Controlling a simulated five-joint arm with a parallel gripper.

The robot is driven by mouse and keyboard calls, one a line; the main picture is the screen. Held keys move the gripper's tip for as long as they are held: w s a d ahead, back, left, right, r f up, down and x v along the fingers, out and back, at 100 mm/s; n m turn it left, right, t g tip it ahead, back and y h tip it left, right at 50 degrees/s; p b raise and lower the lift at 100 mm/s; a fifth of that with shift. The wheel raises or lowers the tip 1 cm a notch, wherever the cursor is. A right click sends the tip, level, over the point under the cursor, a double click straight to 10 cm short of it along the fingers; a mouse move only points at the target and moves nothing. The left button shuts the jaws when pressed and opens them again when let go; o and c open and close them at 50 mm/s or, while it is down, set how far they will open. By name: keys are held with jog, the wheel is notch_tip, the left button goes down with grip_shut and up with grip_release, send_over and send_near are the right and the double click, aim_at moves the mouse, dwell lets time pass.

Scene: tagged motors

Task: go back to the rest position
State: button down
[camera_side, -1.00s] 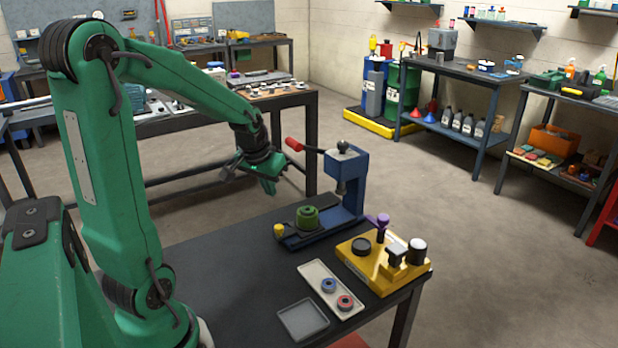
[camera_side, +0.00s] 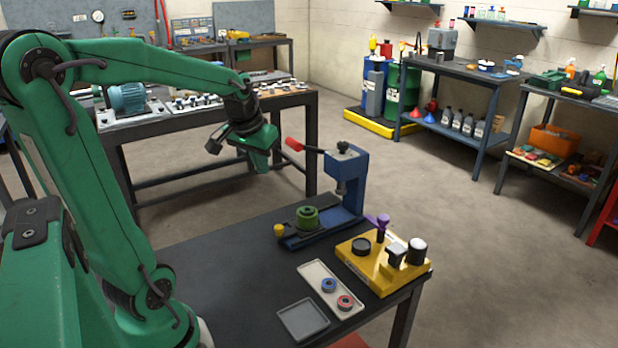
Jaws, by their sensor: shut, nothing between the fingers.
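My gripper (camera_side: 262,164) is in the air beyond the far edge of the dark work table (camera_side: 215,275), to the left of the red lever handle of the blue press (camera_side: 352,180). It points downward, appears empty, and touches nothing that I can see. The gap between its fingers is too small to make out clearly. My green arm reaches in from the left, with its elbow at the upper left edge of the picture.
A green round part (camera_side: 307,218) sits on the press base. A yellow fixture (camera_side: 383,265) stands to its right. A pale tray (camera_side: 331,290) holds a blue-ringed and a red-ringed part. A grey tray (camera_side: 303,320) is empty. The table's left part is clear.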

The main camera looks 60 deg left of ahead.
jog(key=s+d+m+t+h, duration=0.1)
jog(key=s+d, duration=0.3)
jog(key=d, duration=0.5)
jog(key=s+d+r+m+t+h, duration=0.1)
jog(key=s+d+m, duration=0.2)
jog(key=d, duration=0.5)
jog(key=shift+s+d+m, duration=0.35)
jog(key=shift+d+m, duration=0.05)
jog(key=shift+m, duration=0.2)
